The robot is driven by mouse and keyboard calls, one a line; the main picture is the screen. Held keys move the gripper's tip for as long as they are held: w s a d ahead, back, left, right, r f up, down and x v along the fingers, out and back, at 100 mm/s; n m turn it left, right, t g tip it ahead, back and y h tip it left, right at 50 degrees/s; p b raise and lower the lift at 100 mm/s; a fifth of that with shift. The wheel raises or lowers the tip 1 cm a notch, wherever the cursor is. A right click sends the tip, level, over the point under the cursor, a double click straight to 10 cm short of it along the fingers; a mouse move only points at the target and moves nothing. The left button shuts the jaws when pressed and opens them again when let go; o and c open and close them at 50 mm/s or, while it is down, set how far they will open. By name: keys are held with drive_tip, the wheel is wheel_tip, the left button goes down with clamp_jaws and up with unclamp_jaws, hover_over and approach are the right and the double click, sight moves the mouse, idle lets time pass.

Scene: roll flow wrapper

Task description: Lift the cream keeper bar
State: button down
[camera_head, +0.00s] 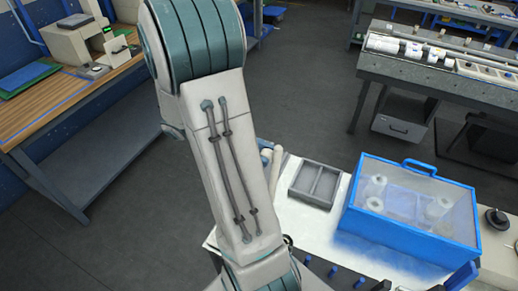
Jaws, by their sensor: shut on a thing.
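My arm crosses the middle of the picture from the top to the bottom edge, and my gripper is not in view. I cannot pick out the cream keeper bar for sure. A small cream upright piece (276,168) with a bit of blue by it shows just right of my arm, at the bench's back left. I cannot tell whether it is the bar. The white-topped bench (302,232) is partly hidden by my arm.
On the bench are a grey divided tray (318,183) and a blue box with a clear lid and handle (400,250). Several dark blue pegs line the front. A grey machine table (440,82) stands behind right, a wooden workbench (60,98) at left. Open floor lies between.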

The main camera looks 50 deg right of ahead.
drive_tip(key=shift+f, duration=0.15)
drive_tip(key=c, duration=1.2)
unclamp_jaws()
drive_tip(key=shift+o, duration=0.2)
drive_tip(key=shift+w, duration=0.1)
drive_tip(key=v, duration=1.3)
drive_tip(key=shift+w+a, duration=0.2)
drive_tip(key=shift+w, duration=0.1)
